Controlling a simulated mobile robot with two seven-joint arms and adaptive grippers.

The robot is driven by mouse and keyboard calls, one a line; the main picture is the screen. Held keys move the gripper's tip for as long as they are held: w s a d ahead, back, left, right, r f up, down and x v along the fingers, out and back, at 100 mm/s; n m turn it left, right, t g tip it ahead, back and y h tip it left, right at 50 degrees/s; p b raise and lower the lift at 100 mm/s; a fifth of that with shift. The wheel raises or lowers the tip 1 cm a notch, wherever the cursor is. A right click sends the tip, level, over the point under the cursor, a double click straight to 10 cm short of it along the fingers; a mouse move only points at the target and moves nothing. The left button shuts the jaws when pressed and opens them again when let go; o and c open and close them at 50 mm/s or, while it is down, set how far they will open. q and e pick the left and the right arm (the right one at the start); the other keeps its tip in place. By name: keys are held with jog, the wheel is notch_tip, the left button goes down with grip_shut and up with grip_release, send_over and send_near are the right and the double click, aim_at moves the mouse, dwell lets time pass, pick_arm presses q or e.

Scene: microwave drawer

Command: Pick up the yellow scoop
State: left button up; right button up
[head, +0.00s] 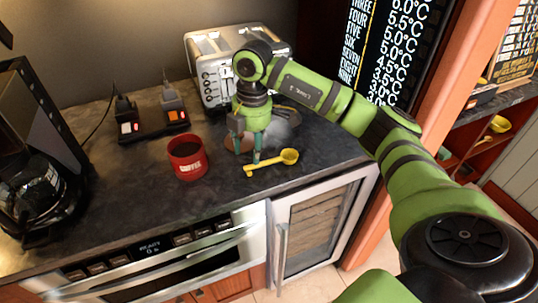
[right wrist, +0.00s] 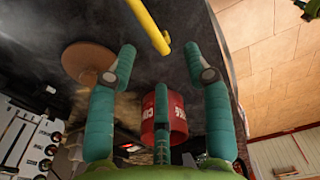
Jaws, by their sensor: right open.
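The yellow scoop (head: 271,162) lies on the dark countertop, its bowl to the right and its handle to the left. My right gripper (head: 247,153) points down above the counter at the handle side of the scoop, its fingertips close to the handle. In the right wrist view, the scoop's handle (right wrist: 149,26) shows at the top, just beyond the tips of my right gripper (right wrist: 159,58). The scoop's bowl is out of the wrist view. My left gripper is not in view.
A red coffee mug (head: 188,158) stands left of the gripper. A toaster (head: 213,68) is behind, and a brown disc (right wrist: 88,62) lies near the scoop. A coffee maker (head: 35,150) stands far left. The counter's front edge is near; the front-left counter is clear.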

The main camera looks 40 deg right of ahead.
aim_at(271, 163)
jog(key=shift+d+r+m+h, duration=0.2)
jog(key=shift+d+m+h, duration=0.2)
jog(key=shift+d, duration=0.45)
jog(key=shift+s+d+f, duration=0.1)
jog(key=shift+s+f, duration=0.05)
jog(key=shift+f, duration=0.05)
jog(key=shift+s+d+f+p, duration=0.1)
jog(key=shift+f+p, duration=0.6)
jog(key=shift+f, duration=0.1)
jog(key=f, duration=0.1)
jog(key=f+p, duration=0.1)
jog(key=f, duration=0.1)
jog(key=shift+w+d+f+p, duration=0.2)
jog(key=shift+d+f+p, duration=0.1)
jog(key=shift+f, duration=0.6)
jog(key=shift+a, duration=0.1)
jog(key=c, duration=1)
